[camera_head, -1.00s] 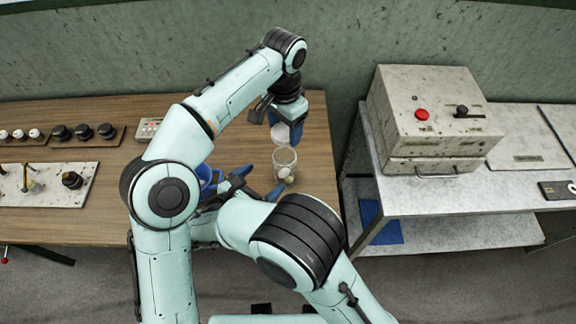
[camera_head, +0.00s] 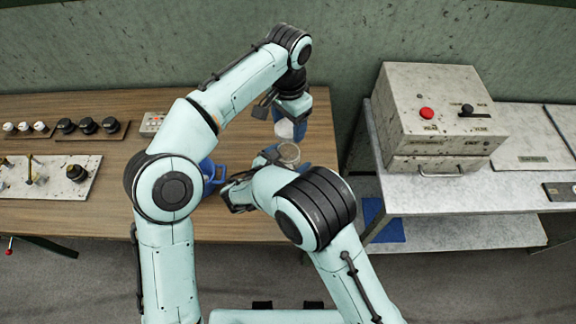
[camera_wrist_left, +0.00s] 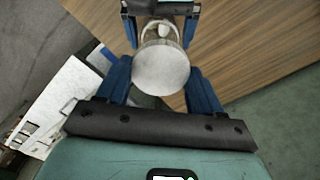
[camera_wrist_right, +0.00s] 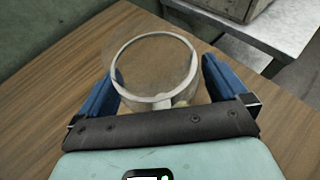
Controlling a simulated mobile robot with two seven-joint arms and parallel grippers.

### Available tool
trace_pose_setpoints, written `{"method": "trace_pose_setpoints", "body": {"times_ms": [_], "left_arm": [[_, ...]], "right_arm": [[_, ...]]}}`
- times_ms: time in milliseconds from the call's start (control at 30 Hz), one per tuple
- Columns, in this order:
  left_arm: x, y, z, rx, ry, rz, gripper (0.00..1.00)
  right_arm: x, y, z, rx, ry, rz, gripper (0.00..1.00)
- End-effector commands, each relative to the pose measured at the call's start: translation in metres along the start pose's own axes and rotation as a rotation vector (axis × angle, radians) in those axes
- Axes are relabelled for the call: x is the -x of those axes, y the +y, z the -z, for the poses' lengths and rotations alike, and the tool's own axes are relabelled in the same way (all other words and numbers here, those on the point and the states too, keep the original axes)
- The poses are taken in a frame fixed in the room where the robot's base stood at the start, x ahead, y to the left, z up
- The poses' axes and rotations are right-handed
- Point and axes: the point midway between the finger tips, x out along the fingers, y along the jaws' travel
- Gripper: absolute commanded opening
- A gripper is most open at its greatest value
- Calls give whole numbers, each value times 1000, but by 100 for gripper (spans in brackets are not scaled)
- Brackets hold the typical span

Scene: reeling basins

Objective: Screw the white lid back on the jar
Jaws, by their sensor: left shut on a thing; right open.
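The white round lid (camera_head: 285,129) is between the blue fingers of my left gripper (camera_head: 291,116), which is shut on it. In the left wrist view the lid's flat face (camera_wrist_left: 161,69) fills the gap between the fingers. The clear glass jar (camera_head: 289,153) stands upright on the wooden table, with an open top and something whitish inside. The lid is apart from the jar, just behind it in the head view. My right gripper (camera_wrist_right: 158,88) is open, with one blue finger on each side of the jar (camera_wrist_right: 150,44). My right arm partly hides the jar's lower part in the head view.
Racks of small knobs (camera_head: 88,127) and a white panel (camera_head: 44,182) lie further left. A grey metal box (camera_head: 430,115) stands on the bench at right.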

Motion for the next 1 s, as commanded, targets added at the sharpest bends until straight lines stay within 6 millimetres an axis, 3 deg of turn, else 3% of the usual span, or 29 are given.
{"method": "trace_pose_setpoints", "body": {"times_ms": [400, 467, 633, 667, 767, 1000], "left_arm": [[0, 0, 0, 0, 0, 0, 38], [0, 0, 0, 0, 0, 0, 38], [0, 0, 0, 0, 0, 0, 38], [0, 0, 0, 0, 0, 0, 38], [-5, 0, 0, 0, -2, 0, 38], [-39, 0, -1, 0, -2, 0, 38]], "right_arm": [[-8, 0, 0, 0, -1, 0, 100], [-8, 0, 0, 0, -1, 0, 84], [-8, 0, 0, 0, -1, 0, 28], [-8, 0, 0, 0, -1, 0, 24], [-8, 0, 0, 0, -1, 0, 23], [-8, 0, 0, 0, -1, 0, 23]]}}
